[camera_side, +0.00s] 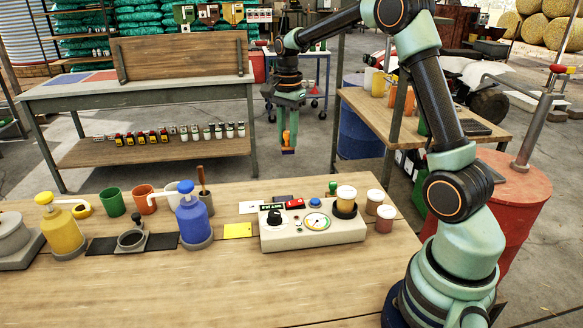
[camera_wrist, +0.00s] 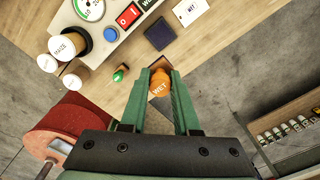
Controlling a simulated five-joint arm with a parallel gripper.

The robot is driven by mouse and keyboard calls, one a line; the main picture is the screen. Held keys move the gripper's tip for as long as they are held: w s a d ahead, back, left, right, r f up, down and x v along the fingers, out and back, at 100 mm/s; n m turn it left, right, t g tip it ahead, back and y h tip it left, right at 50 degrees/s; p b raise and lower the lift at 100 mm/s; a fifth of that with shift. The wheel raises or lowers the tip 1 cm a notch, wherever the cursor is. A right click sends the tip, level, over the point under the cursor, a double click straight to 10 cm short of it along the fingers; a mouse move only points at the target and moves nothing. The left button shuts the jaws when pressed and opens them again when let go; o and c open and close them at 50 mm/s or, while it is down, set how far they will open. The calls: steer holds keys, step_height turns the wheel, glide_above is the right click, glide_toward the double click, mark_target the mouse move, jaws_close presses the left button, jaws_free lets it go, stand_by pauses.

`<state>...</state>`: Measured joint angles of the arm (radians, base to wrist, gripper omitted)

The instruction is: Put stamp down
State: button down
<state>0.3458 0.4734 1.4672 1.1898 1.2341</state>
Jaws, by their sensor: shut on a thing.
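The stamp (camera_side: 287,138) has an orange handle and a dark base at its lower end. My gripper (camera_side: 288,118) points down and is shut on the handle, holding the stamp in the air near the bench's far edge. In the wrist view the orange top, lettered WET (camera_wrist: 159,90), sits between my two green fingers (camera_wrist: 160,80). Most of the stamp's base is hidden there. A dark ink pad (camera_wrist: 159,34) and a white card marked WET (camera_wrist: 192,10) lie on the wooden bench (camera_side: 150,290). A small green-topped thing (camera_wrist: 120,74) stands on the bench near the edge.
A meter box (camera_side: 312,232) with a dial, knob and jar stands on the bench. More jars (camera_side: 375,200) stand at its right. A blue pump bottle (camera_side: 193,215), a yellow pump bottle (camera_side: 60,230) and cups stand left. A yellow card (camera_side: 238,230) lies between. The front bench is clear.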

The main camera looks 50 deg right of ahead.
steer(key=s+d+r, duration=0.3)
steer(key=s+r, duration=0.1)
steer(key=s, duration=0.1)
steer(key=f, duration=1.9)
steer(key=shift+d+f, duration=0.2)
steer(key=shift+f, duration=0.1)
steer(key=shift+s+f, duration=0.1)
steer(key=shift+f, duration=0.05)
steer(key=c, duration=0.6)
jaws_free()
steer(key=shift+c, duration=0.2)
